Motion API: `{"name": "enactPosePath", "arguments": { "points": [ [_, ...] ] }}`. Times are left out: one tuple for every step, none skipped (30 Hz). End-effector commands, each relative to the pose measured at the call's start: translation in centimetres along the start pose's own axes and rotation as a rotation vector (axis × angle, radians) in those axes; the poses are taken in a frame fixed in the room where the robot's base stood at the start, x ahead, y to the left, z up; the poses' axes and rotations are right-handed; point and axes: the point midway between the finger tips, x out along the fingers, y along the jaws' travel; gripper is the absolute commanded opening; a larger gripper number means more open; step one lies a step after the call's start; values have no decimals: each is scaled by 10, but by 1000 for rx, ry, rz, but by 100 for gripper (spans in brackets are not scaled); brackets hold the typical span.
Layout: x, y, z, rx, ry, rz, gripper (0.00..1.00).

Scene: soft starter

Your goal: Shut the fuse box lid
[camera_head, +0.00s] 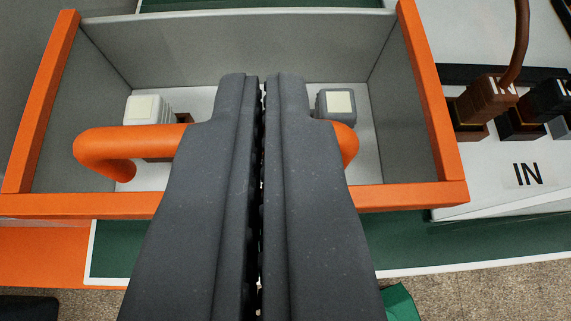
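The fuse box (235,55) is open towards me, with grey inner walls and an orange rim (435,110). I cannot tell which part is its lid. A rounded orange handle (105,143) crosses the front of the opening, and its middle is hidden behind my gripper. My gripper (263,82) has its two dark fingers side by side, with only a thin gap between them. The fingers reach over the front rim and across the handle. I see nothing held between them, and I cannot tell whether they touch the handle.
Inside the box are a white block (146,109) and a grey block (336,103), both with pale tops. To the right, a white panel marked "IN" (527,174) has a brown connector (487,100) with a cable and a black connector (547,103). Speckled floor (490,293) shows below.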

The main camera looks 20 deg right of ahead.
Motion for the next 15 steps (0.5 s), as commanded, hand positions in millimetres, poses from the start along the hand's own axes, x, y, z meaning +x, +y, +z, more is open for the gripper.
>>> {"name": "enactPosePath", "arguments": {
  "points": [
    [0, -1, 2, 0, -5, -1, 0],
    [0, -2, 2, 0, -5, -2, 0],
    [0, -2, 2, 0, -6, -2, 0],
    [0, -2, 3, 0, -6, -2, 0],
    [0, -2, 2, 0, -6, -2, 0],
    [-1, -2, 2, 0, -7, -2, 0],
    [-2, -1, 1, 0, -7, -1, 0],
    [-2, -1, -1, 0, -7, -1, 0],
    [-4, -1, -4, 1, -7, 0, 0],
    [-6, -1, -6, 1, -6, 0, 0],
    [-7, 0, -10, 2, -5, 0, 0],
    [-10, 0, -15, 2, -3, 1, 0],
    [-12, 1, -20, 3, -2, 2, 0],
    [-14, 1, -23, 3, -1, 3, 0],
    [-17, 2, -28, 4, -1, 4, 0]
  ]
}}
